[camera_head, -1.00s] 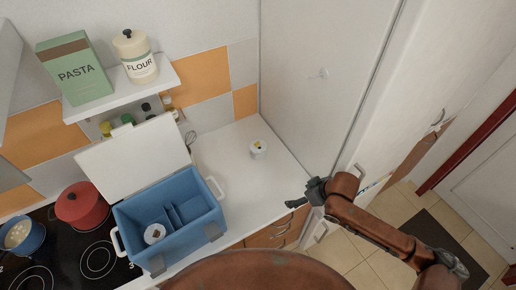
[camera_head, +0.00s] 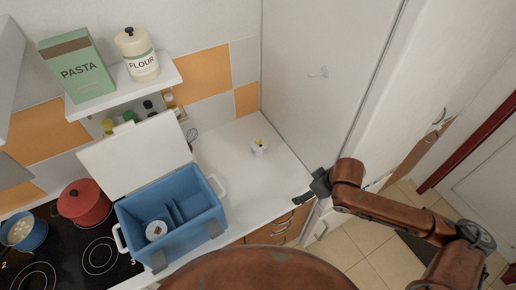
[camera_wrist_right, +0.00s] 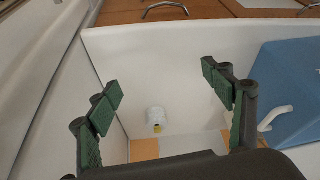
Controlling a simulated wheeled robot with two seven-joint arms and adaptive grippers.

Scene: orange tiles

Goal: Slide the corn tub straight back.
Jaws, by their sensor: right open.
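The corn tub (camera_head: 259,147), a small white tub with a yellow mark, stands upright on the white counter (camera_head: 240,180) right of the blue box. The tub also shows in the right wrist view (camera_wrist_right: 156,115), beyond and between the fingers. My right gripper (camera_head: 303,198) is at the counter's front right edge, apart from the tub and nearer to me. In the right wrist view the gripper (camera_wrist_right: 164,82) has its two green-padded fingers spread with nothing between them. My left gripper is out of view.
A blue box (camera_head: 175,225) with its white lid up holds another white tub (camera_head: 156,230). A tall white panel (camera_head: 325,80) bounds the counter on the right. The counter around the corn tub is clear.

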